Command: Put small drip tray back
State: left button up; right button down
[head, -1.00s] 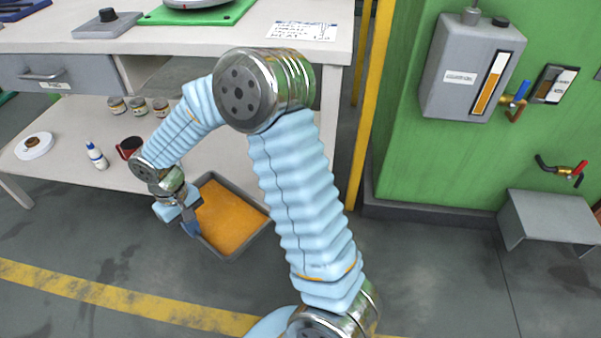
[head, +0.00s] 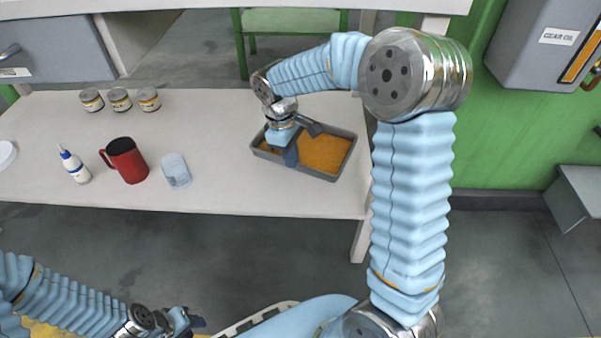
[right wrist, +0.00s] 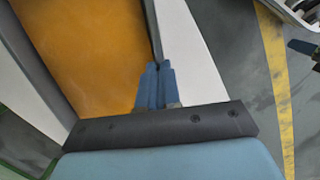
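The small drip tray (head: 318,173) is a grey rectangular tray with an orange inside. In the head view it is over the right end of the white lower shelf; I cannot tell whether it rests on it. My right gripper (head: 291,157) is at its near wall, toward the left. In the right wrist view the fingers (right wrist: 157,85) are closed together on the wall of the tray (right wrist: 38,50). The fingers hide part of that wall. My left gripper (head: 188,322) is low at the left over the floor, away from the tray; its opening is unclear.
On the lower shelf (head: 230,195) stand a clear cup (head: 175,171), a red mug (head: 126,160), a white bottle (head: 74,167) and small jars (head: 120,99). The shelf between cup and tray is clear. A green wall and grey oil box (head: 545,50) are right.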

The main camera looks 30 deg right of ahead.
notch_tip(320, 180, down, 9)
jog(key=shift+r+b, duration=0.1)
jog(key=shift+b, duration=0.9)
jog(key=c, duration=1.4)
grip_release()
jog(key=shift+f, duration=0.2)
jog(key=shift+o, duration=0.2)
notch_tip(320, 180, up, 12)
jog(key=w+a+p, duration=0.1)
jog(key=p, duration=0.2)
jog(key=shift+a, duration=0.15)
